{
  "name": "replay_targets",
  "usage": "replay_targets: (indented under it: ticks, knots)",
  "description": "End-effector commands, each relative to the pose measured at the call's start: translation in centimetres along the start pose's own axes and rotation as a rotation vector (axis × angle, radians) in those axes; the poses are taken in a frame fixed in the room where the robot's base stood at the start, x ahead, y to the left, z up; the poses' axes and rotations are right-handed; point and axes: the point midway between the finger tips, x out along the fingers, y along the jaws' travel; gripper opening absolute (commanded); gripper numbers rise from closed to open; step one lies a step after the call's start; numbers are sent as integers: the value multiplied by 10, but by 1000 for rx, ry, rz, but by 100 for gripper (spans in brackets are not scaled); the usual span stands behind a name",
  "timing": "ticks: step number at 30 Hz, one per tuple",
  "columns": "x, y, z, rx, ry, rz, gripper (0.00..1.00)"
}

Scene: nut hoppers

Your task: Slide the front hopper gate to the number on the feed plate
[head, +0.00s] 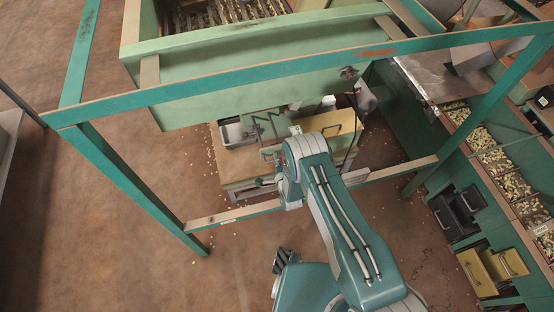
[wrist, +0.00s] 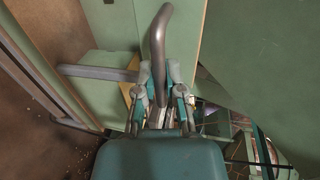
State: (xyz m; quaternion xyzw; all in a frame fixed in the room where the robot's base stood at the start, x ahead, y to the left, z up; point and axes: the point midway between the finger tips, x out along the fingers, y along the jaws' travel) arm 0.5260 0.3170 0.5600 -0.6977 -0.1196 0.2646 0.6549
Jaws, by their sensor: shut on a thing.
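In the wrist view my gripper (wrist: 158,84) is shut on a bent grey metal handle (wrist: 158,35), which rises between its two fingers and curves over at the top. A pale green panel (wrist: 187,30) stands right behind the handle; I cannot tell where the gate's edges are. In the head view the green hopper (head: 240,85) stands ahead of my arm. My arm covers part of the area below the hopper, and the gripper's fingers cannot be made out there. No number or feed plate is readable in either view.
A teal frame with a long crossbar (head: 280,72) and posts surrounds the hopper. A grey metal tray (head: 237,134) and a yellow box (head: 340,124) sit below it. Nut-filled bins (head: 492,158) line the right. In the wrist view a grey bar (wrist: 95,72) juts in from the left.

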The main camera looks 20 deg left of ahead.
Motion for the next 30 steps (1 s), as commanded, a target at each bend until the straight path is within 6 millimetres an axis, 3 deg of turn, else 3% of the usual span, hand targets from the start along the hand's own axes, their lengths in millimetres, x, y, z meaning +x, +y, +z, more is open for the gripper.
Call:
replay_targets:
  ticks: [2,3,5,19,30]
  knots:
    - [-1,3,-2,1,7,9,0]
    - [-2,4,-2,2,6,9,26]
    - [-2,3,-3,2,5,9,48]
    - [-8,1,-2,2,4,4,48]
    - [-76,1,-3,5,4,5,48]
